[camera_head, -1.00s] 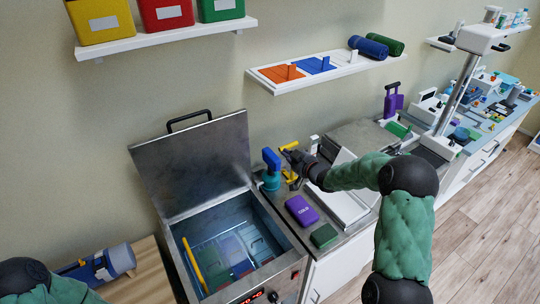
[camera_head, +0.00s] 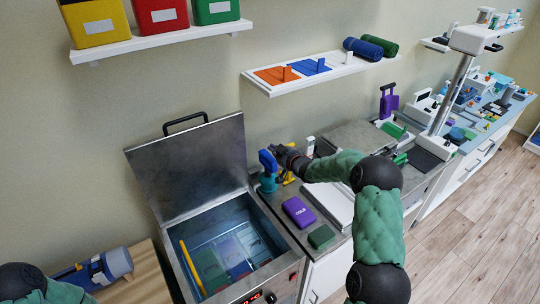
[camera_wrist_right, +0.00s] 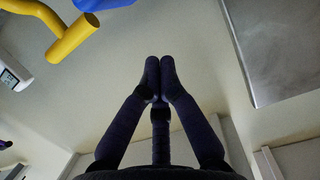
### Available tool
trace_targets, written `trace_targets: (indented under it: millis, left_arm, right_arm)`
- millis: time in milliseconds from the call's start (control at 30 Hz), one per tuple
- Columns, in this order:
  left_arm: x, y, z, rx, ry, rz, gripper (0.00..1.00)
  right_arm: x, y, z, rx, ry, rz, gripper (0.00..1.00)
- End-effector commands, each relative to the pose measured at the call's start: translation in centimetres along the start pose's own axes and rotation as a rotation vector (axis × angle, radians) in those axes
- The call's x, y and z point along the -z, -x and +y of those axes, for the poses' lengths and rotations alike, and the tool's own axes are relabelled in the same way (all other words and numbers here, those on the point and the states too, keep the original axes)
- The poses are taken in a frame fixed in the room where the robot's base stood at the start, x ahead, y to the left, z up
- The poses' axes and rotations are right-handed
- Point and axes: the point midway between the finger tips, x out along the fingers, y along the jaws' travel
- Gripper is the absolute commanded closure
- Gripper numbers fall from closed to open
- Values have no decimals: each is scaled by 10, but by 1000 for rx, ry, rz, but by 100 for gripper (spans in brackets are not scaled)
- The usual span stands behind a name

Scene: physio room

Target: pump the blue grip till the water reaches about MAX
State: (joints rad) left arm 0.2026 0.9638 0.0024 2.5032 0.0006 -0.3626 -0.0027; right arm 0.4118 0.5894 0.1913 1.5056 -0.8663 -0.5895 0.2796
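The blue grip (camera_head: 267,160) stands upright on a teal pump body (camera_head: 268,183) at the back right corner of the open steel water bath (camera_head: 217,229). Water lies in the bath over several coloured packs; I cannot read a MAX mark. My right gripper (camera_head: 275,150) is at the right side of the blue grip, near its top; contact cannot be told. In the right wrist view the fingertips (camera_wrist_right: 160,66) are together with nothing visible between them, and a blue part (camera_wrist_right: 104,4) shows at the top edge. My left gripper is out of view.
A yellow handle (camera_wrist_right: 72,38) is close by in the wrist view. A purple COLD pack (camera_head: 299,212) and a green block (camera_head: 321,237) lie on the counter right of the bath. The raised lid (camera_head: 190,168) stands behind it. A shelf (camera_head: 325,72) hangs above.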

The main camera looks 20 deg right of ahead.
Motion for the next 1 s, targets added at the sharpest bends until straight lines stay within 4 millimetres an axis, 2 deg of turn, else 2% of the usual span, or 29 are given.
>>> trace_targets:
  millis: [200,300,500,1000]
  left_arm:
    - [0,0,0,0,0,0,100]
    - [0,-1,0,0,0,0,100]
    - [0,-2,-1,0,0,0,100]
    - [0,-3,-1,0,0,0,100]
  right_arm:
    - [-3,-31,-1,2,0,-2,100]
    - [-20,-33,-1,1,-3,-3,100]
    - [-36,-36,0,1,-1,0,100]
    - [-40,-37,0,0,0,0,100]
